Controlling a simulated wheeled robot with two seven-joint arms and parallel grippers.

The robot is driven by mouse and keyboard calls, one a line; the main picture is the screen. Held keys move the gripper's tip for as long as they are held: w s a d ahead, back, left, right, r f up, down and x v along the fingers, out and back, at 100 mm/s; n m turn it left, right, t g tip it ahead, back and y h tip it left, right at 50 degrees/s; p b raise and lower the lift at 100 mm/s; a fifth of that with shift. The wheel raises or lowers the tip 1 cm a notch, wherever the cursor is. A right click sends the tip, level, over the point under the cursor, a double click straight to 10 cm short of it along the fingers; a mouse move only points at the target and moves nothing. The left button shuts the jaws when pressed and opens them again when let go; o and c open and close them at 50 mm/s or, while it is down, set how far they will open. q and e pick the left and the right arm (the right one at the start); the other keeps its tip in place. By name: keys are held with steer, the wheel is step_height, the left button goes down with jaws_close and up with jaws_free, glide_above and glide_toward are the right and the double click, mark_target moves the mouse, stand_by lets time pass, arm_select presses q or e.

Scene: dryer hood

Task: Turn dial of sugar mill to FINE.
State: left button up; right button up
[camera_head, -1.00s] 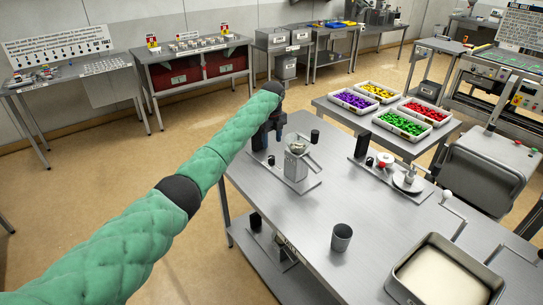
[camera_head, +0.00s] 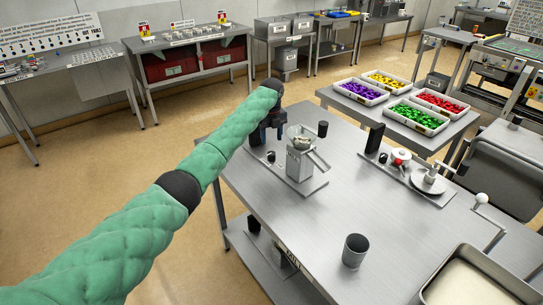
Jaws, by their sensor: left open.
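The sugar mill appears to be the small grey machine (camera_head: 300,163) with a clear hopper and a slanted chute, standing upright on a metal base plate at the table's far left. A small dark knob (camera_head: 271,156) sits at the left of that plate; I cannot tell whether it is the dial, and no FINE mark is readable. My left arm, in green padding, reaches in from the left. My left gripper (camera_head: 272,126) is dark, open and empty, just left of and behind the hopper. Whether it touches anything is unclear. My right gripper is out of view.
A grey cup (camera_head: 355,250) stands on the steel table (camera_head: 335,205). A device with a round plate (camera_head: 428,182) is at the right, a tray of pale material (camera_head: 470,285) at front right. Candy bins (camera_head: 420,118) stand behind. The table's middle is clear.

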mark_target(271, 153)
arm_select(q)
steer(key=shift+w+f, duration=0.35)
steer(key=shift+f, duration=0.15)
steer(key=shift+s, duration=0.15)
step_height(271, 153, down, 7)
steer(key=p, duration=0.3)
steer(key=shift+s, duration=0.1)
steer(key=shift+f, duration=0.1)
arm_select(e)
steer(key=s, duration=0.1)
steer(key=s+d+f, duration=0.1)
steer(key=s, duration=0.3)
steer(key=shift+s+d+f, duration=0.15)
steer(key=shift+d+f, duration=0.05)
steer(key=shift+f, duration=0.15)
arm_select(q)
steer(key=shift+c, duration=0.2)
steer(key=c, duration=0.9)
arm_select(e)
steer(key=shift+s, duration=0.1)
